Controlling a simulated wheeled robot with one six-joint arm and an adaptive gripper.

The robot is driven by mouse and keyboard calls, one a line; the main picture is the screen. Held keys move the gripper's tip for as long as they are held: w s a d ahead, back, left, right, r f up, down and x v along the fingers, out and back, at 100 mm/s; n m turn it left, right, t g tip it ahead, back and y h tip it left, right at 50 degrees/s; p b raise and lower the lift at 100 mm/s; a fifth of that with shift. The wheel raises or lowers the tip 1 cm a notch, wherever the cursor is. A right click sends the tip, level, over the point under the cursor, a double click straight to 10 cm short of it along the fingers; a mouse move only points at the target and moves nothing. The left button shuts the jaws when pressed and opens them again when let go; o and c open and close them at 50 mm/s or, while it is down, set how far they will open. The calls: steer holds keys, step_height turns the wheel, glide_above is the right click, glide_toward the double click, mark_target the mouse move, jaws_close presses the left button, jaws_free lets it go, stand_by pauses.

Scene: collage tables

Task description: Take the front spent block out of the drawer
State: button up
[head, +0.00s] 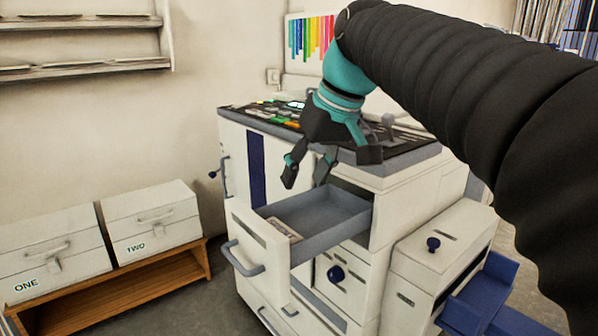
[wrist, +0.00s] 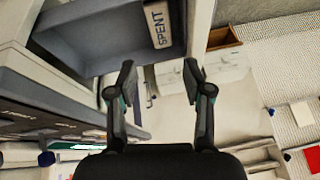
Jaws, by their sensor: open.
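The grey-lined drawer (head: 328,213) is pulled out of the white cabinet. Its bare inside also shows in the wrist view (wrist: 95,35). A pale piece (head: 283,230) lies inside against the front end of the drawer. In the wrist view the pale piece (wrist: 158,25) carries the word SPENT. I cannot make out a separate block besides it. My gripper (head: 325,168) is above the drawer, fingers spread, with nothing between them. In the wrist view my gripper (wrist: 160,80) is open, and the pale piece lies beyond the fingertips near the top edge.
The drawer's front handle (head: 242,262) sticks out to the left. A dark control top (head: 300,125) is behind my gripper. White boxes ONE (head: 50,255) and TWO (head: 150,222) stand on a wooden bench at left. A blue tray (head: 480,295) juts out at right.

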mark_target(282, 229)
steer(key=shift+f, duration=0.1)
steer(key=b+x, duration=0.1)
steer(key=x, duration=1.2)
steer(key=shift+w+a+f, duration=0.15)
steer(key=shift+f, duration=0.15)
steer(key=c, duration=0.9)
